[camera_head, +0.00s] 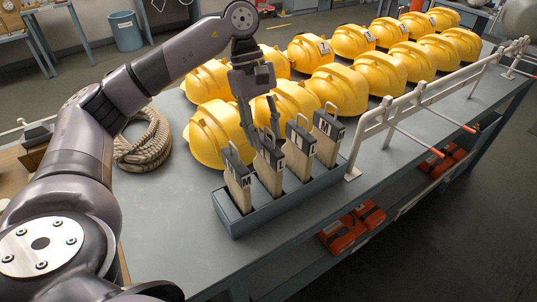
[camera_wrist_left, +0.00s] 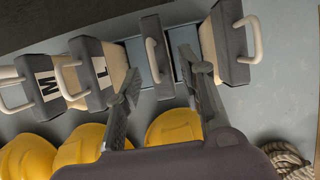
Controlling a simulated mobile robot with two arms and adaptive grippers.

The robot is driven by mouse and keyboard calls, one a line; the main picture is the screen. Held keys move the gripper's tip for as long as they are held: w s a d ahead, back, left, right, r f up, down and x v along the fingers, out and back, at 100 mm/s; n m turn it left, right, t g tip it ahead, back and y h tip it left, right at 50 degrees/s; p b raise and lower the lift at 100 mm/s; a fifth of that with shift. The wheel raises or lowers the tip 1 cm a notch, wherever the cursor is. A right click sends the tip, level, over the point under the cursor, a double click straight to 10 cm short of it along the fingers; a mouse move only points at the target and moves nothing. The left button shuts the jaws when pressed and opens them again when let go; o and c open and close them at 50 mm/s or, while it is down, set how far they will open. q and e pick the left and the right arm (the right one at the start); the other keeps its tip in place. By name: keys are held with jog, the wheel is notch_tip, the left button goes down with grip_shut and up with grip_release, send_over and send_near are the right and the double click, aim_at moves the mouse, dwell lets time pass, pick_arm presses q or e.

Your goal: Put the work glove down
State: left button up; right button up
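Several tan work gloves with dark labelled cuffs and pale handles stand upright in the slots of a blue-grey holder (camera_head: 262,215) on the table. My left gripper (camera_head: 261,128) is above the second glove from the left (camera_head: 269,178). In the left wrist view, the fingers (camera_wrist_left: 158,85) are apart on either side of that glove's dark cuff (camera_wrist_left: 151,28), with gaps visible, so the gripper looks open. The leftmost glove (camera_head: 238,190) and the two on the right (camera_head: 299,150) (camera_head: 326,145) stand beside it. My right gripper is not in view.
Rows of yellow helmets (camera_head: 338,88) fill the table behind the holder. A coiled rope (camera_head: 143,142) lies to the left. A white rail (camera_head: 420,98) runs along the right edge. Bare tabletop (camera_head: 175,235) lies left of the holder. Orange-red items (camera_head: 350,228) sit on a lower shelf.

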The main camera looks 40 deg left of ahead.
pick_arm(q)
jog(key=v, duration=0.6)
dwell(0.4)
